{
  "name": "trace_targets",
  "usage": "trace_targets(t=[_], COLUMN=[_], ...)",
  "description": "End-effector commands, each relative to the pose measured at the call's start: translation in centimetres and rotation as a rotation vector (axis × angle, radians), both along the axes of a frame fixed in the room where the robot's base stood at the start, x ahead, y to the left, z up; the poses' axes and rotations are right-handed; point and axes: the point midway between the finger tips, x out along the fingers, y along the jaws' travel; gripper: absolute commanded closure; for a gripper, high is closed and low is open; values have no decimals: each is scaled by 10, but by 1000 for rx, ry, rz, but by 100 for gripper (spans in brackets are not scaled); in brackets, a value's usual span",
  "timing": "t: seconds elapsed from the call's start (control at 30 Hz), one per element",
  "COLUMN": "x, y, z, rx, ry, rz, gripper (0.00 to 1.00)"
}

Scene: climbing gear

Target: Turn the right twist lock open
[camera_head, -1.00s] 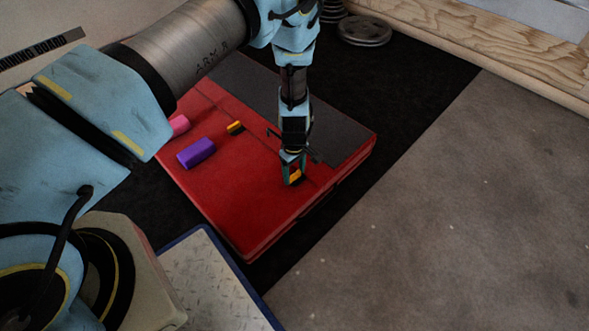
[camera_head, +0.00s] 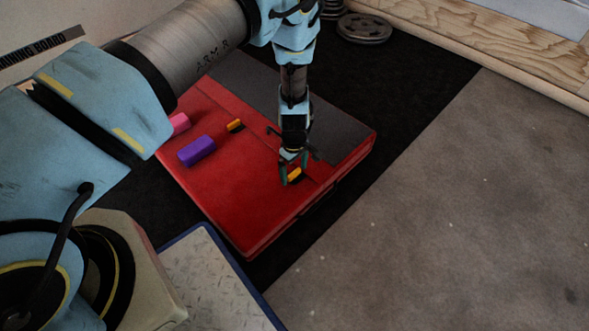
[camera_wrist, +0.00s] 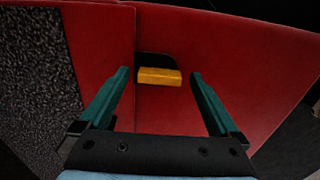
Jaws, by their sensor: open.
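The right twist lock is an orange bar (camera_head: 295,174) with black beside it, on the red crash pad (camera_head: 240,205) near its right edge. In the wrist view the orange bar (camera_wrist: 160,77) lies crosswise, with a black piece behind it, at the red panel's seam. My gripper (camera_head: 293,171) points down over this lock. Its green fingers (camera_wrist: 160,75) are spread, one on each side of the bar, with a gap visible on both sides. Nothing is held. A second orange and black twist lock (camera_head: 236,126) is farther left on the pad.
A purple block (camera_head: 196,151) and a pink block (camera_head: 180,124) lie on the pad's left part. A blue-edged plate (camera_head: 210,270) is in front. Weight plates (camera_head: 364,28) lie at the back. Grey floor (camera_head: 460,210) to the right is clear.

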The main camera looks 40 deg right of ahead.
Motion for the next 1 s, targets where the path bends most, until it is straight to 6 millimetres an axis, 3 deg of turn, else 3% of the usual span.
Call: trace_targets(t=[0.27, 0.7, 1.0], x=[1, 0, 0], y=[-1, -1, 0], z=[11, 92, 110], rx=[-2, -2, 0], ry=[-1, -2, -1], rz=[-1, -1, 0], gripper=[3, 3, 3])
